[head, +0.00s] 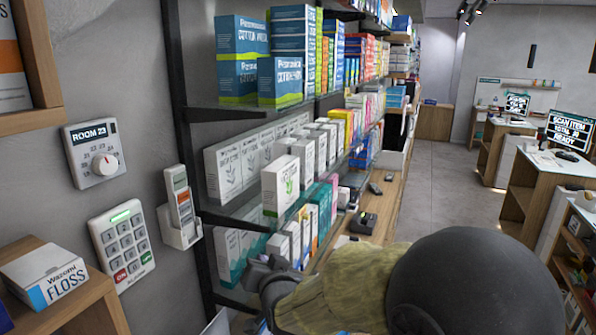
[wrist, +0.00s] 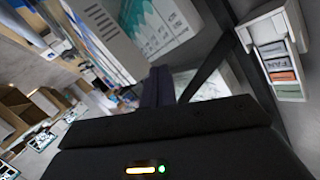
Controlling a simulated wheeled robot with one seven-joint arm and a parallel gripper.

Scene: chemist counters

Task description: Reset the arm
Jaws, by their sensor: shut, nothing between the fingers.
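My arm reaches from the lower right of the head view toward the shelves. My gripper (head: 262,268) is low in front of the lower shelf, beside the white boxes, and partly hidden by my own arm. In the wrist view the two dark fingers (wrist: 159,86) are together with nothing between them. They point toward teal-and-white boxes (wrist: 150,28) on a shelf. I cannot tell whether the fingers touch the shelf or boxes.
Shelves hold blue cotton boxes (head: 242,50) and white cartons (head: 280,186). Left, the wall carries a ROOM 23 dial (head: 94,153), a keypad (head: 122,240) and a remote in a holder (head: 180,205). A floss box (head: 45,276) lies nearby. The aisle floor (head: 430,185) is clear.

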